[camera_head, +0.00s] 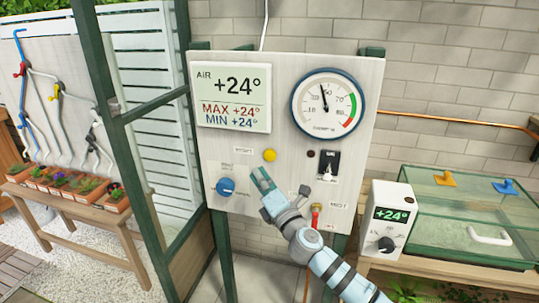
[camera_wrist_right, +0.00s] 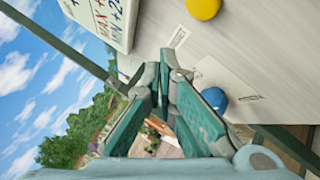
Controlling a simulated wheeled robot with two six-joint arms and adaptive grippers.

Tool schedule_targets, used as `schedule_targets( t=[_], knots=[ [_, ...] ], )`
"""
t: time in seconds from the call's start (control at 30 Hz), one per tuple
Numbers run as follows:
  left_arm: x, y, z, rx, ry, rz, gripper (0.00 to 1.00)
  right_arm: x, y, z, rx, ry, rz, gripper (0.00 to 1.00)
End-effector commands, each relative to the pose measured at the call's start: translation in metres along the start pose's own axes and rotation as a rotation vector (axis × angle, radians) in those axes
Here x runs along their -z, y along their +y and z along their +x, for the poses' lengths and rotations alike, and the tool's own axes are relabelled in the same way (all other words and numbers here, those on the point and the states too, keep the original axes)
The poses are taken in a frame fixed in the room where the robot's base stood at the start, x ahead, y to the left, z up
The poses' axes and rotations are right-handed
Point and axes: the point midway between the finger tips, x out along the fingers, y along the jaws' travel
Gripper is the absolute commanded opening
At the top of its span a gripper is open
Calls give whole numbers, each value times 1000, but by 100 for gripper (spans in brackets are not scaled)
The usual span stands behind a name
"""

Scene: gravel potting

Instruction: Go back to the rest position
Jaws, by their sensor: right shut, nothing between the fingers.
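My right gripper (camera_head: 263,180) is shut and empty, in front of the lower middle of the control panel (camera_head: 280,78). In the right wrist view its green fingers (camera_wrist_right: 160,88) meet at the tips. The yellow button (camera_head: 269,155) is just above the gripper, and the blue knob (camera_head: 226,187) is to its left. In the wrist view the yellow button (camera_wrist_right: 203,8) and the blue knob (camera_wrist_right: 214,99) lie beyond the fingers, apart from them. My left gripper is not in view.
The panel bears a display (camera_head: 232,95) reading +24°, a round gauge (camera_head: 328,103) and a black switch (camera_head: 329,164). A small white controller (camera_head: 389,217) and a glass case (camera_head: 470,217) stand at right. A green frame post (camera_head: 117,130) and a plant bench (camera_head: 60,204) are at left.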

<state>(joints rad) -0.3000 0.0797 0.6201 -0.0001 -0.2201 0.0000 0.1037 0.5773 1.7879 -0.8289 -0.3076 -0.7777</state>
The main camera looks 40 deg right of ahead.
Motion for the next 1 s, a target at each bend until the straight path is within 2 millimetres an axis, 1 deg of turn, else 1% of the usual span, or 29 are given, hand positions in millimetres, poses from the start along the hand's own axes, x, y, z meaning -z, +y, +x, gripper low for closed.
schedule_targets(
  t=[0.73, 0.83, 0.87, 0.93, 0.97, 1.0],
  knots=[
    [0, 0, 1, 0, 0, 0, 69, 0, -1, 0, 0, 0, -1, 0],
    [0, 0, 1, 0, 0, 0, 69, 1, 0, 0, -1, 3, 62, 0],
    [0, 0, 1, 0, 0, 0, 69, 3, -7, 0, 15, 11, 135, 0],
    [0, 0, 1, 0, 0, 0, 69, 10, -47, -1, 110, 20, 304, 0],
    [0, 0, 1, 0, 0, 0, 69, 16, -70, -4, 165, 18, 384, 0],
    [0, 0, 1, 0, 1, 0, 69, 27, -104, -12, 249, 11, 496, 0]
  ],
)
